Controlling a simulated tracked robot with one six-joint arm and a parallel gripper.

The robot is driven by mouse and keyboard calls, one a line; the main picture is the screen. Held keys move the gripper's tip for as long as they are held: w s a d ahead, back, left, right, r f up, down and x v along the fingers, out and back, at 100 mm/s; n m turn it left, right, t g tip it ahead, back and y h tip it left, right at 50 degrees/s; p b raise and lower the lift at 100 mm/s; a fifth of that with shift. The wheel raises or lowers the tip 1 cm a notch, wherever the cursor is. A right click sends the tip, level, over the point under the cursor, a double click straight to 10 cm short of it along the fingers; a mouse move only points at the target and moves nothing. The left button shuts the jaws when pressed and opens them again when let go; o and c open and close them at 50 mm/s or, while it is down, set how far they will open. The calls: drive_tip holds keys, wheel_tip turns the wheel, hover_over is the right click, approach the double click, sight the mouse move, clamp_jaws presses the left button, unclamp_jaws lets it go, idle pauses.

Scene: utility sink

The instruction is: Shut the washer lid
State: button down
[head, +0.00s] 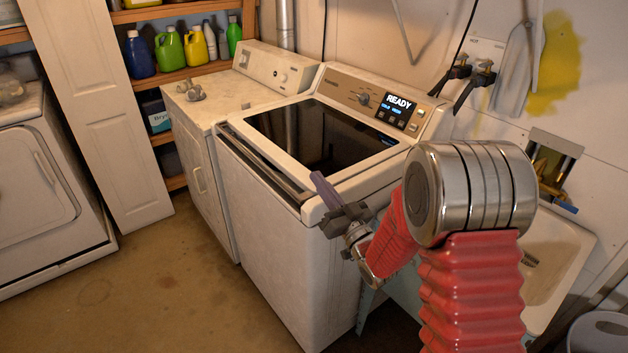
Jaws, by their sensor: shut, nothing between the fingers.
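The white top-loading washer (265,240) stands in the middle of the head view. Its lid (320,135), a dark glass panel in a pale frame, lies flat or nearly flat over the top. A dark strip runs along its front edge, and I cannot tell whether the lid sits fully down. My gripper (318,180) is at the washer's near front corner, its purple-grey fingers shut and empty, pointing up and left. It overlaps the lid's corner in the picture; contact cannot be told. The control panel (385,100) behind the lid shows "READY".
A white dryer-like machine (215,125) stands close on the washer's left. A sink (555,260) is on the right, partly behind my arm, with wall taps (475,75) above. Shelves with bottles (170,48) are at the back. The floor at front left (150,290) is clear.

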drive_tip(key=v, duration=0.7)
drive_tip(key=shift+d, duration=0.25)
